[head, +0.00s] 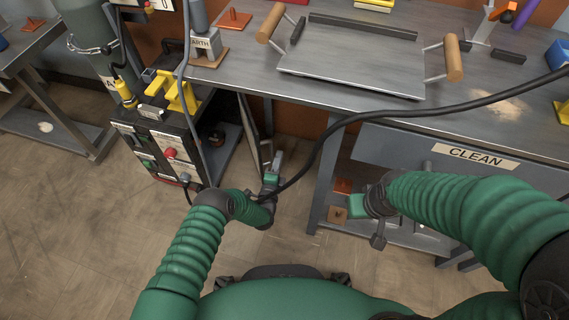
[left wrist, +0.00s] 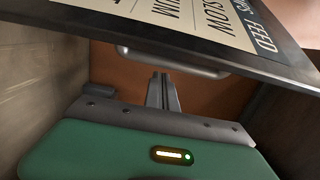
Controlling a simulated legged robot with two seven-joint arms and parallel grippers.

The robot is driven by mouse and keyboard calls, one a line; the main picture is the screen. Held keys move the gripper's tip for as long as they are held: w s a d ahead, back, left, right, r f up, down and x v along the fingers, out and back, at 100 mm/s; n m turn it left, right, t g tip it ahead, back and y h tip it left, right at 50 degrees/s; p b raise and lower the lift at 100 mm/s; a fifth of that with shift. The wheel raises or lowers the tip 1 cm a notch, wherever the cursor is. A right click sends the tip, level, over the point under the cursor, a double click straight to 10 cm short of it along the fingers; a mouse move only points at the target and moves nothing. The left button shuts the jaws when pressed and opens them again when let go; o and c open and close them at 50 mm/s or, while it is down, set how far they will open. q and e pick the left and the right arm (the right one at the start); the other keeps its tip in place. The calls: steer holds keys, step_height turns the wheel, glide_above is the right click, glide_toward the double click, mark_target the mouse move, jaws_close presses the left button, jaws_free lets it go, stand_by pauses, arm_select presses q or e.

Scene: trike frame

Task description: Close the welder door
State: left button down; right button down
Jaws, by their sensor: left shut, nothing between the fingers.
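The welder (head: 160,150) is the dark cabinet with buttons and labels at the left in the head view. A thin dark panel, which looks like its open door (head: 253,128), stands out on the right, seen nearly edge-on. In the left wrist view, the door (left wrist: 275,62) slants across the top with a printed label. A metal bar handle (left wrist: 175,62) shows below it. My left gripper (head: 277,160) is by the door's lower near end; its fingers (left wrist: 162,78) are together and empty, pointing toward the handle. Contact cannot be told. My right gripper (head: 356,207) is farther right; its fingers are unclear.
A metal workbench (head: 330,93) holds a plate with wooden handles. A drawer front marked CLEAN (head: 470,156) lies below its edge at right. A black cable (head: 345,118) hangs across the front of the bench. Floor (head: 80,220) is clear at lower left.

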arm_select(q)
steer(key=shift+s+a, duration=0.1)
steer(key=shift+a, duration=0.35)
